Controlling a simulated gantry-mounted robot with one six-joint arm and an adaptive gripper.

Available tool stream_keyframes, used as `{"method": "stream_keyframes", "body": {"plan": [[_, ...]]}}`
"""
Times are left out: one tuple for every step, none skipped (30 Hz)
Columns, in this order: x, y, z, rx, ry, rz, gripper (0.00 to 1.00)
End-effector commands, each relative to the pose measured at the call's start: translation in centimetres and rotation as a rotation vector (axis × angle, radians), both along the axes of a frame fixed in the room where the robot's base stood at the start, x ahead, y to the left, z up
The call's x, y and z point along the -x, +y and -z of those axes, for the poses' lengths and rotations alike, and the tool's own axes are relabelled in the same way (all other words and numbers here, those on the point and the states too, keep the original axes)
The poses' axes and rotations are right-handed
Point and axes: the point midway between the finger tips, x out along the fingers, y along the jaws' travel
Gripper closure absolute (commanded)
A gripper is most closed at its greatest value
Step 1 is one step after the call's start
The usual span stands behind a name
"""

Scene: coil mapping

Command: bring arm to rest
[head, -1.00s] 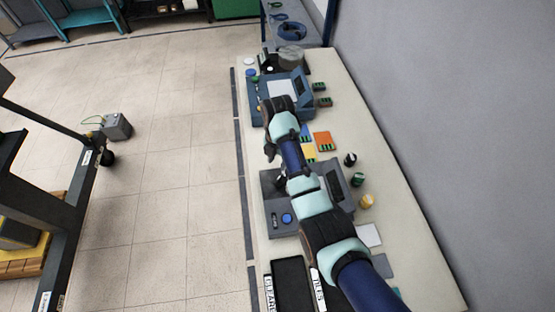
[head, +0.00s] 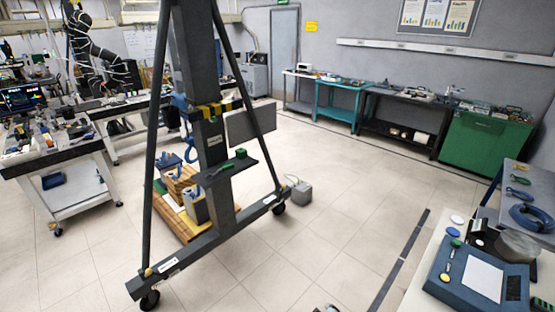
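My gripper is not in the head view, so its opening and anything in it are hidden. A small pale and dark piece (head: 327,308) shows at the bottom edge, too cut off to tell what it is. The pale bench (head: 418,290) at the lower right carries a blue-grey device (head: 452,287) with a white sheet (head: 482,277) on it. No arm shows over this visible part of the bench.
A dark wheeled frame (head: 205,240) stands on the floor at centre left, with a loaded pallet behind it. A grey box (head: 299,193) sits on the floor. A blue coil (head: 532,217) lies on a shelf at right.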

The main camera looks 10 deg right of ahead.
Motion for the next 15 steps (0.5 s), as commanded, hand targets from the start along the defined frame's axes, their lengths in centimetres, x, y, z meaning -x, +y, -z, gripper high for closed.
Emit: {"method": "stream_keyframes", "body": {"plan": [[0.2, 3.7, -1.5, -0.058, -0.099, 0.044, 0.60], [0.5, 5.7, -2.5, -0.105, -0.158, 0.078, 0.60], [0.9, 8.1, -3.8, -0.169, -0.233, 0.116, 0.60], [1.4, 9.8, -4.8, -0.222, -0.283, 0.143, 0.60], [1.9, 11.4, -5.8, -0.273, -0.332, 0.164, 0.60], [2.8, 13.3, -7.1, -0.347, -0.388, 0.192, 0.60], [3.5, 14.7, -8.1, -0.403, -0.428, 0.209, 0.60], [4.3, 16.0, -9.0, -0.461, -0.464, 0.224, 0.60], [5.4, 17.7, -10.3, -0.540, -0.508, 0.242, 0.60], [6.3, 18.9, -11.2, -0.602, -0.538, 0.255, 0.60], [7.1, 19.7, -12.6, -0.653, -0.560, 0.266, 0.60], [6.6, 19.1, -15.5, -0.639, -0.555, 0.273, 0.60], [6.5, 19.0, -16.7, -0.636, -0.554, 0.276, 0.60], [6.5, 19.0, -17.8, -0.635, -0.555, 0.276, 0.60], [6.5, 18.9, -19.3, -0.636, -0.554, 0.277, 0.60]]}}
